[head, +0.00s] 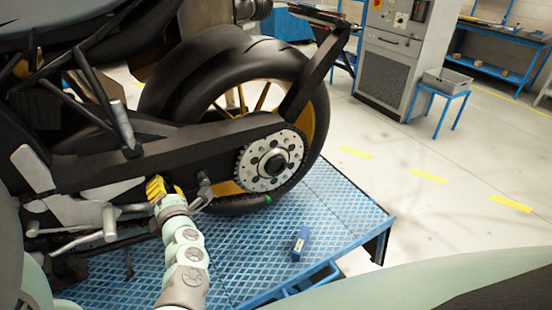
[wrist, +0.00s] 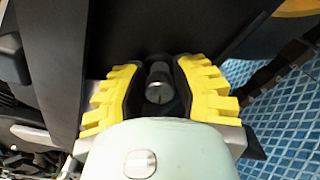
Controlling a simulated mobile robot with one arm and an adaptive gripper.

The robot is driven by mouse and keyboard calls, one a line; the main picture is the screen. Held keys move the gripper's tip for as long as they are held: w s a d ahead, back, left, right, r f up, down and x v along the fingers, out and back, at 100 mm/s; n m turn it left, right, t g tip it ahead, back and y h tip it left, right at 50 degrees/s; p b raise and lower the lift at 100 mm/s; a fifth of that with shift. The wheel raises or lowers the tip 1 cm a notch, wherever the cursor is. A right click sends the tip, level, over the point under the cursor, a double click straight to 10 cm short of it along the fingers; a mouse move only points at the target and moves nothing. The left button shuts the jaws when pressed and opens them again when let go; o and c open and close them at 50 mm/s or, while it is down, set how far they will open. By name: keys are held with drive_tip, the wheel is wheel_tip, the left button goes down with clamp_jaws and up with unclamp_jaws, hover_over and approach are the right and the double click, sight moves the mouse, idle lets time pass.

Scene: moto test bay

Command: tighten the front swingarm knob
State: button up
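The motorcycle's dark swingarm (head: 190,148) runs from the frame back to the rear wheel. In the wrist view, a small dark grey round knob (wrist: 159,82) with a marked end face sticks out from the swingarm's dark side. My gripper (wrist: 157,88) has its yellow-padded fingers on either side of this knob, spread apart, with dark space beside it. Whether a finger touches the knob is unclear. In the head view my gripper (head: 163,187) is at the swingarm's lower front part, and the knob there is hidden behind the fingers. A grey fitting (head: 204,190) shows just right of the gripper.
The bike stands on a blue tread-plate platform (head: 235,262) with a raised edge. A small blue box (head: 300,243) lies on it. The rear sprocket (head: 270,160) is right of the gripper. The right floor is clear.

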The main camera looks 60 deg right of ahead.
clamp_jaws()
drive_tip(key=shift+a+b, duration=0.1)
drive_tip(key=shift+b, duration=0.3)
